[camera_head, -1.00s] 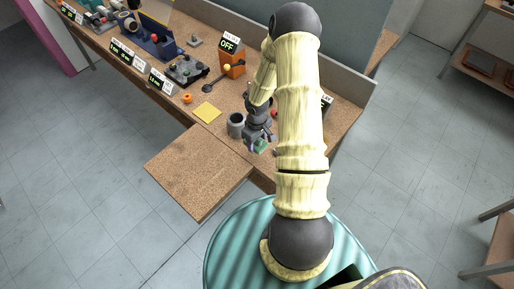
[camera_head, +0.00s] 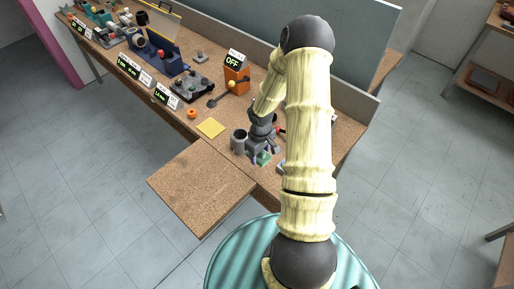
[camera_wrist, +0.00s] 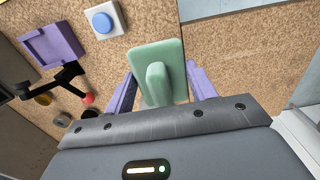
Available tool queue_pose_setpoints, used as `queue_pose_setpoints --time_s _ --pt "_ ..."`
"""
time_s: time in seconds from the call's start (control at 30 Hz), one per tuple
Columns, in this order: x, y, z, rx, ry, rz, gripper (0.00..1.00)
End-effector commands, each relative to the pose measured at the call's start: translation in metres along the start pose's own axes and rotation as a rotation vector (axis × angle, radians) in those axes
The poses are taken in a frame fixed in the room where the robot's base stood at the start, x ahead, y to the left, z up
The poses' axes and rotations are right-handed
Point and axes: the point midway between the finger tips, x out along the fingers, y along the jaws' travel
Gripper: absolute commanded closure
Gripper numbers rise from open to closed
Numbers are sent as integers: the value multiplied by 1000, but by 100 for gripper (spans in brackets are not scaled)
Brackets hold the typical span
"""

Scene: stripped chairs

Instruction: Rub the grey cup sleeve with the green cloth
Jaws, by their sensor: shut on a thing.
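The grey cup sleeve (camera_head: 239,141) stands upright on the brown bench, as an open dark-topped cylinder. My gripper (camera_head: 263,152) is low over the bench just right of the sleeve, with a small gap seeming to show between them. The green cloth (camera_head: 264,158) is at its fingertips. In the wrist view, the purple fingers of my gripper (camera_wrist: 160,90) are shut on the raised grip of the green cloth (camera_wrist: 158,56), which looks like a flat pad. I cannot tell whether the cloth touches the bench. I cannot make out the sleeve in the wrist view.
A yellow sheet (camera_head: 210,128), an orange ring (camera_head: 192,113) and an orange box with an OFF sign (camera_head: 236,78) lie farther left and back. The front bench extension (camera_head: 200,185) is clear.

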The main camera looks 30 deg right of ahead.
Motion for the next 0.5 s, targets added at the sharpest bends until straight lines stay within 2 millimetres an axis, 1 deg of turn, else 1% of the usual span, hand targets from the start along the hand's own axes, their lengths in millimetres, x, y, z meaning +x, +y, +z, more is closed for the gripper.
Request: queue_pose_setpoints --time_s 0.17,0.27,0.4,0.5 --pt "4 -17 -12 39 -2 -4 63" --pt "8 -38 -26 91 -6 -7 63" --pt "14 -73 -46 189 -7 -7 63" --pt "18 -95 -58 258 -4 -4 63"
